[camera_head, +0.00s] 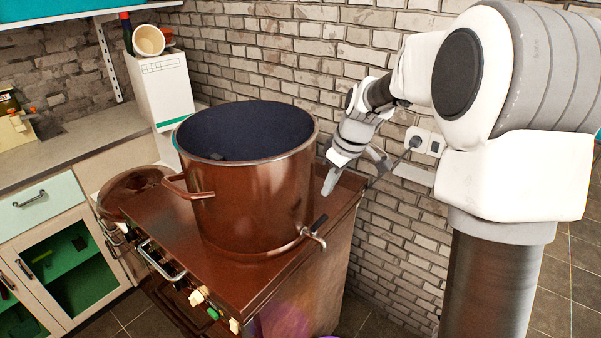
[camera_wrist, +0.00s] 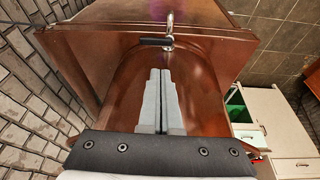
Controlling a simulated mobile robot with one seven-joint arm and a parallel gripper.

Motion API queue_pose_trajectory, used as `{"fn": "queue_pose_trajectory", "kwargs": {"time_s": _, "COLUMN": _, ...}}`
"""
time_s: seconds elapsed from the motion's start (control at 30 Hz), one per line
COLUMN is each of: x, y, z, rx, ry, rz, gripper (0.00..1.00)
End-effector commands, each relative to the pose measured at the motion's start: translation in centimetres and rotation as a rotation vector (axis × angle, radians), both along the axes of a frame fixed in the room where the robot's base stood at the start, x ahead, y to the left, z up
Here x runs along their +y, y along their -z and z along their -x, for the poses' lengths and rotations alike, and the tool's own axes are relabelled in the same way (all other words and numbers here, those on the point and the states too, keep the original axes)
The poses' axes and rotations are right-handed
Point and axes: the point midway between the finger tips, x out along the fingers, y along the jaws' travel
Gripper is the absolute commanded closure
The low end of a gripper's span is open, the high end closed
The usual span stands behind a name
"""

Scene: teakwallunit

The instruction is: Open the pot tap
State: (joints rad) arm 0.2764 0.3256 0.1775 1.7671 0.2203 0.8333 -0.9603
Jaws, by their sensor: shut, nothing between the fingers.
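The large brown metal pot (camera_head: 255,205) stands on the brown stove. Its tap (camera_head: 313,236) sticks out low on the right side of the pot, with a small black handle (camera_head: 319,223). In the wrist view the silver tap (camera_wrist: 170,22) is at the top centre, and its black handle (camera_wrist: 152,42) lies crosswise, pointing left. My gripper (camera_head: 328,188) is beside the pot's right wall, above the tap and apart from it. In the wrist view my gripper's fingers (camera_wrist: 160,72) are together and empty, pointing toward the tap handle with a gap between.
The stove top (camera_head: 190,225) has knobs and a rail along its front. A brown lid (camera_head: 130,190) is at the left. A brick wall (camera_head: 350,50) with a socket (camera_head: 418,140) stands close behind my arm. Cabinets (camera_head: 60,260) are at the left.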

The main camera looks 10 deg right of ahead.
Motion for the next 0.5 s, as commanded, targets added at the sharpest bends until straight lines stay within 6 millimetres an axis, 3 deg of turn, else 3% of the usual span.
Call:
{"fn": "queue_pose_trajectory", "kwargs": {"time_s": 0.2, "x": -0.7, "y": 2.2, "z": -2.6, "rx": 0.002, "ry": -0.065, "rz": -0.025, "gripper": 1.00}}
{"fn": "queue_pose_trajectory", "kwargs": {"time_s": 0.37, "x": -0.6, "y": 3.3, "z": -3.1, "rx": 0.001, "ry": -0.076, "rz": -0.028, "gripper": 1.00}}
{"fn": "queue_pose_trajectory", "kwargs": {"time_s": 0.5, "x": -0.1, "y": 5.2, "z": -3.5, "rx": 0.004, "ry": -0.076, "rz": -0.029, "gripper": 1.00}}
